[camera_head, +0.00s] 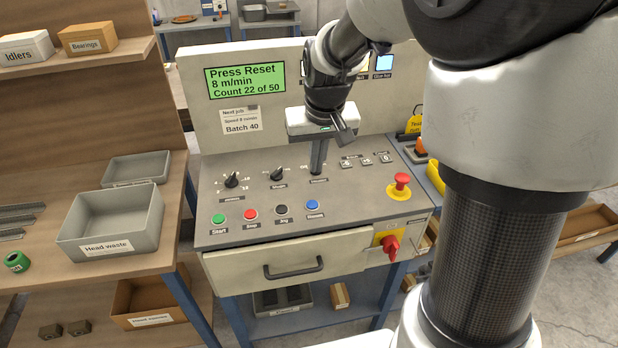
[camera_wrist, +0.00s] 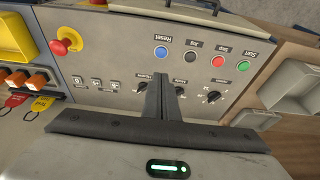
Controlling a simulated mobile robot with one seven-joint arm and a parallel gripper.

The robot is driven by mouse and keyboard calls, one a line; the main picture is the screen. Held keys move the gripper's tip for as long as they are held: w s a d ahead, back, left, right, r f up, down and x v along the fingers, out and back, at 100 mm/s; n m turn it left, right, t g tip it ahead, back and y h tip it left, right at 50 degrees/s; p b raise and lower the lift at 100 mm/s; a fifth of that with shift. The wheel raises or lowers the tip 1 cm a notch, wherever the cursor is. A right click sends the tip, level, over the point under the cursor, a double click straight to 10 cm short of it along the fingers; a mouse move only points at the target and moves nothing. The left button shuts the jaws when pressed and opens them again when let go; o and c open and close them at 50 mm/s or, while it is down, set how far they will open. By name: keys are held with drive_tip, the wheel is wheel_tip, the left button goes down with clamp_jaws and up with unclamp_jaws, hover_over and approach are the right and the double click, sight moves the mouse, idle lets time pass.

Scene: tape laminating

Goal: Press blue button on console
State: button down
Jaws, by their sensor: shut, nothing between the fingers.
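The console (camera_head: 350,222) has a sloped grey panel with a row of buttons near its front edge. The blue button (camera_head: 312,205) is at the right end of that row. In the wrist view the blue button (camera_wrist: 161,52) shows upside down with a label reading Reset, beyond my fingertips. My gripper (camera_head: 317,172) is shut and empty, pointing down over the panel behind the blue button. In the wrist view the closed fingers (camera_wrist: 167,84) cover part of the knob area. The fingers do not cover the button; their exact height above the panel is unclear.
Green (camera_head: 218,219), red (camera_head: 250,214) and black (camera_head: 281,210) buttons sit left of the blue one. A red emergency stop (camera_head: 401,180) stands to the right. Selector knobs (camera_head: 232,180) lie behind the row. The display (camera_head: 245,79) reads "Press Reset". A drawer handle (camera_head: 293,270) is below.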

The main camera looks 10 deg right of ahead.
drive_tip(key=b, duration=0.1)
approach(313, 206)
drive_tip(key=w+f, duration=0.2)
drive_tip(key=f, duration=0.1)
drive_tip(key=w+f, duration=0.1)
drive_tip(key=f, duration=0.1)
drive_tip(key=shift+f, duration=0.45)
drive_tip(key=shift+f+b, duration=0.85)
drive_tip(key=shift+s+f, duration=0.15)
drive_tip(key=shift+s, duration=0.15)
drive_tip(key=r+p, duration=0.1)
drive_tip(key=r, duration=0.1)
drive_tip(key=r+p, duration=0.1)
drive_tip(key=r, duration=0.1)
drive_tip(key=r+p, duration=0.2)
drive_tip(key=shift+w, duration=0.25)
drive_tip(key=v, duration=0.9)
